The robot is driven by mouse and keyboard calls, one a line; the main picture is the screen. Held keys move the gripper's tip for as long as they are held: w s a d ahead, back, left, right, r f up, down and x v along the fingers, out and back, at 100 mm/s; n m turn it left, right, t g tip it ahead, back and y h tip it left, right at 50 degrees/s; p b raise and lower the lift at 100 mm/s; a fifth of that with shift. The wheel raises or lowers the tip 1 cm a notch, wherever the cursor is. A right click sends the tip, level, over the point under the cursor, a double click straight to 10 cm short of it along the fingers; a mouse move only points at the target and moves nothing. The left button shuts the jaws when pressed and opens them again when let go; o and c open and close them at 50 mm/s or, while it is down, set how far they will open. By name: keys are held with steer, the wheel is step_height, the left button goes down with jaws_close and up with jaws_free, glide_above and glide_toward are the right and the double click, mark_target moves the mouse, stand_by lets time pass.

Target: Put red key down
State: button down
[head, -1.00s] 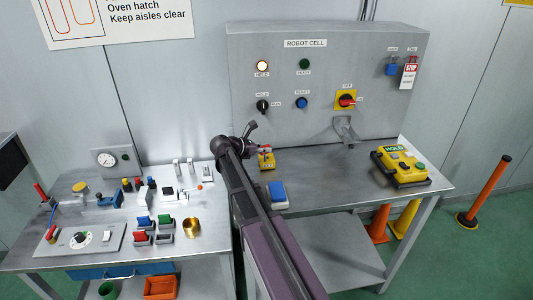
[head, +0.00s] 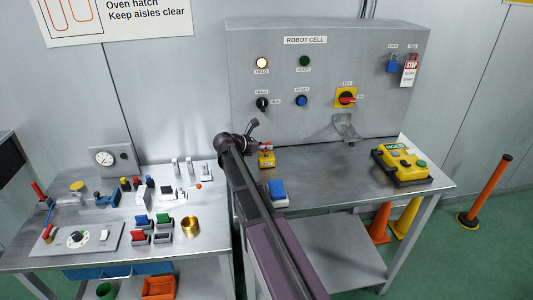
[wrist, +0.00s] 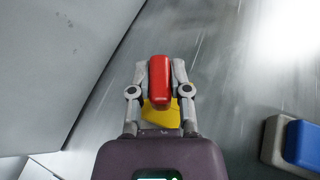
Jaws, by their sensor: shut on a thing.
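The red key (wrist: 159,82) is between the two grey fingers of my gripper (wrist: 159,74) in the wrist view, and the fingers are shut on it. A yellow piece (wrist: 160,118) shows just behind the key, partly hidden by the gripper body. In the head view my gripper (head: 262,144) is low over the left part of the right steel bench. The yellow piece (head: 266,160), with small dark lettering, shows beneath it, with a bit of red above. I cannot tell whether the yellow piece is joined to the key or touches the bench.
A blue-topped grey block (head: 278,193) is on the bench near the gripper. A yellow pendant (head: 401,163) lies at the bench's right. The grey panel (head: 320,72) stands behind. The left bench (head: 205,240) holds switches and blocks. The bench middle (head: 325,170) is clear.

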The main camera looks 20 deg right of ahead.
steer(key=shift+f+b, duration=0.6)
steer(key=shift+f, duration=0.35)
steer(key=shift+f, duration=0.15)
steer(key=c, duration=0.6)
jaws_free()
steer(key=shift+r, duration=0.3)
steer(key=p+v, duration=0.4)
steer(key=v, duration=0.8)
steer(key=shift+f+p, duration=0.1)
steer(key=shift+p, duration=0.25)
